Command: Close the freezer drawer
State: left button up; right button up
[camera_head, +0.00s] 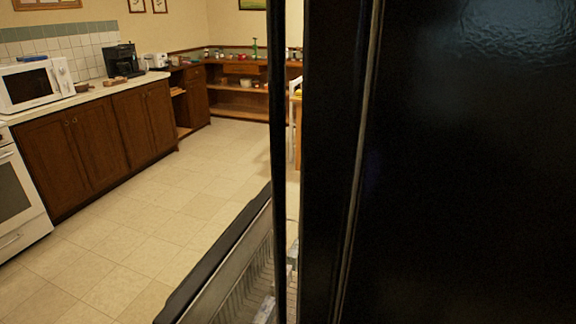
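The freezer drawer (222,258) shows at the bottom centre and stands pulled out. Its dark front edge slants from lower left to upper right, with a grey ribbed inner side behind it. A few pale items lie inside, partly seen. The black fridge-freezer body (460,180) fills the right half, very close to the camera. A narrow dark vertical strip (279,120) stands in front of the drawer and hides part of it. Neither of my grippers is in view.
Tiled floor (150,220) lies clear left of the drawer. Brown cabinets (70,160), a white oven (18,205), a microwave (35,85) and a dark coffee machine (122,60) line the left wall. Low wooden shelves (240,95) stand at the back.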

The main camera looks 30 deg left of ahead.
aim_at(230, 283)
jog(key=k+j, duration=0.1)
jog(key=j, duration=1.15)
jog(key=k+j, duration=0.15)
jog(key=j, duration=1.05)
jog(key=k+j, duration=0.15)
jog(key=j, duration=1.1)
